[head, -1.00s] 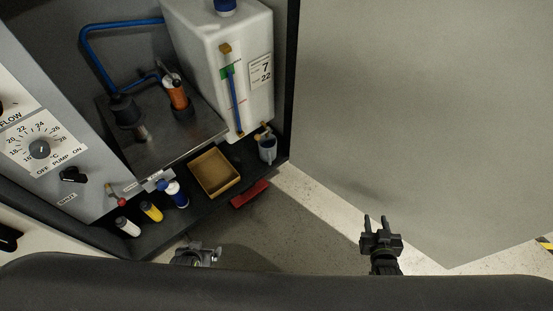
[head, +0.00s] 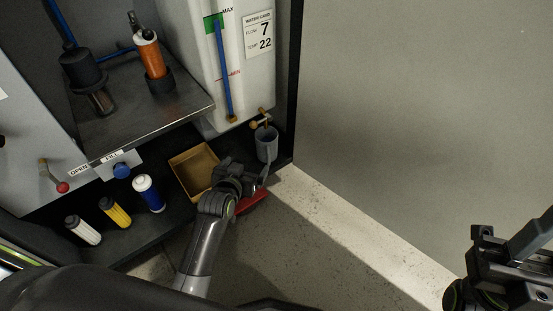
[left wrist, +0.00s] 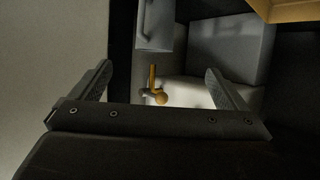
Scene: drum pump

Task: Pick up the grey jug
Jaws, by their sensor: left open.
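The grey jug (head: 266,145) stands upright on the dark lower shelf, beneath a brass tap (head: 261,122) on the white tank. My left gripper (head: 258,176) is open, just in front of the jug in the head view and left of its handle. In the left wrist view the open fingers (left wrist: 160,82) frame the tap (left wrist: 156,92), and a grey body with a handle, apparently the jug (left wrist: 158,28), shows above it with its top end cut off. Nothing is between the fingers that I can see held. My right gripper (head: 512,235) is at the lower right, apart from everything, its fingers spread.
A tan open box (head: 190,172) lies left of the jug. A red object (head: 252,202) lies below my left gripper. A dark cabinet edge and grey panel (head: 400,120) bound the right side.

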